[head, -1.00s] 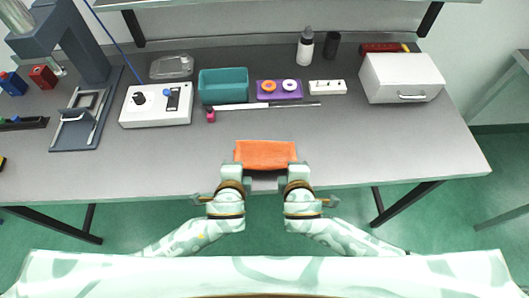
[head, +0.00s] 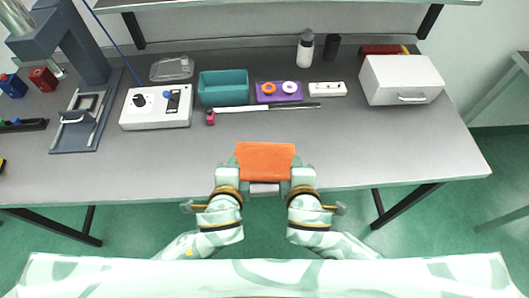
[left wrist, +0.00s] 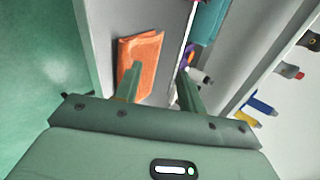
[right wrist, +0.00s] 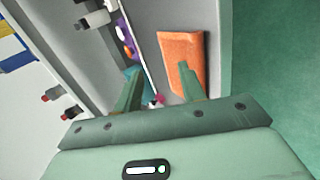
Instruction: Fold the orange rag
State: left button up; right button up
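The orange rag (head: 265,160) lies on the grey table near its front edge, in the middle of the head view. It is a roughly rectangular patch. It also shows in the left wrist view (left wrist: 146,52), with what looks like a doubled edge, and in the right wrist view (right wrist: 184,52). My left gripper (head: 228,176) is at the rag's near left corner, and my right gripper (head: 302,176) is at its near right corner. Both wrist views show fingers apart with nothing visibly clamped between them; one finger of each overlaps the rag. Contact cannot be told.
Behind the rag are a thin rod (head: 265,107), a teal bin (head: 223,88), a purple block (head: 279,91) and a white power strip (head: 327,88). A white control box (head: 156,106) stands left, a white case (head: 402,79) right. The table beside the rag is clear.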

pick_arm(q)
jog(key=s+r, duration=0.3)
jog(key=shift+r, duration=0.3)
pick_arm(e)
jog(key=s+r, duration=0.2)
jog(key=r, duration=0.1)
jog(key=shift+s+r, duration=0.3)
jog(key=shift+s, duration=0.1)
pick_arm(q)
jog(key=shift+w, duration=0.1)
